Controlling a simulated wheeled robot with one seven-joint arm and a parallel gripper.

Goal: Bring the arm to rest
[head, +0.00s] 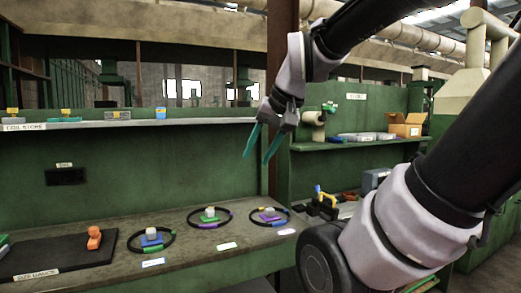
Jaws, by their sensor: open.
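My arm reaches in from the right of the head view, bent over at the top. My gripper (258,158) hangs from it with two teal fingers pointing down and to the left. The fingers are apart and nothing shows between them. The gripper is in the air in front of the green back panel, above the right part of the workbench (205,250) and clear of everything on it.
Several dark rings with coloured sections, such as this one (209,226), lie on the bench around small blocks. An orange object (94,238) stands on a black mat (50,258) at left. A shelf (190,122) runs above the bench. A cardboard box (405,126) sits on the right shelf.

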